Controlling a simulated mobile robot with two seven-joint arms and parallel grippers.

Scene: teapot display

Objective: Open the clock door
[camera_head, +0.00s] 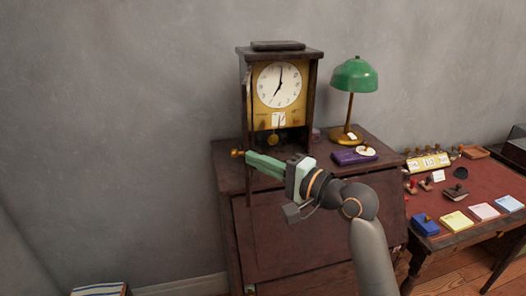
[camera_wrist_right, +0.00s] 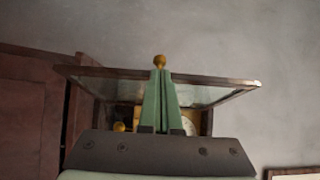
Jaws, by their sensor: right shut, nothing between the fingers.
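The clock (camera_head: 281,100) stands on the dark wooden cabinet, with a white dial and a brass pendulum (camera_head: 272,139). Its glazed, dark-framed door (camera_head: 249,120) stands swung out at the clock's left side, nearly edge-on in the head view. In the right wrist view the door (camera_wrist_right: 215,92) spans the picture. A brass knob (camera_head: 237,153) shows just beyond the fingertips of my right gripper (camera_head: 249,163); the knob also shows in the wrist view (camera_wrist_right: 159,61). My right gripper's green fingers are shut with nothing between them. I cannot tell whether they touch the door. My left gripper is out of view.
A green lamp (camera_head: 354,78) and a purple box (camera_head: 353,156) stand right of the clock on the cabinet (camera_head: 290,240). A desk (camera_head: 470,180) with stamps and notepads is at the right. The space left of the cabinet is clear at clock height.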

